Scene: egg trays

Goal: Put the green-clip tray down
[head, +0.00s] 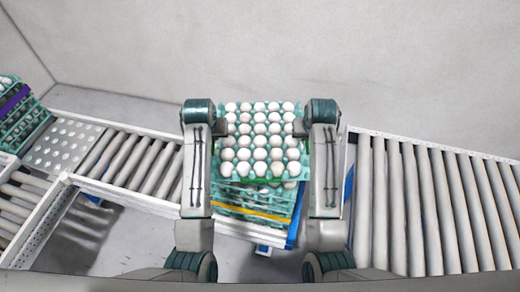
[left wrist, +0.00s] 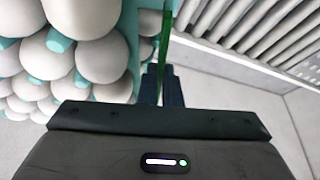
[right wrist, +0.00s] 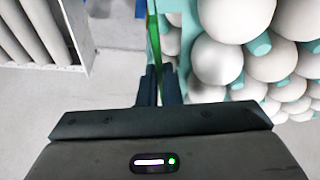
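The green-clip tray (head: 309,160) is a teal tray full of white eggs, in the middle of the head view between my two arms. Its green clip (head: 262,181) shows at the near edge, and as a green strip in the left wrist view (left wrist: 165,38) and the right wrist view (right wrist: 153,38). My left gripper (head: 224,128) is shut on its left side, with the fingers (left wrist: 161,86) around the strip. My right gripper (head: 299,127) is shut on its right side, fingers (right wrist: 158,86) likewise. The tray is over a stack; any gap between them is hard to tell.
The stack below has teal trays with a yellow clip (head: 250,214) and a few eggs showing, beside a blue edge (head: 298,218). Roller conveyors run left (head: 130,160) and right (head: 420,200). Another teal stack with a purple clip (head: 14,98) is at the far left.

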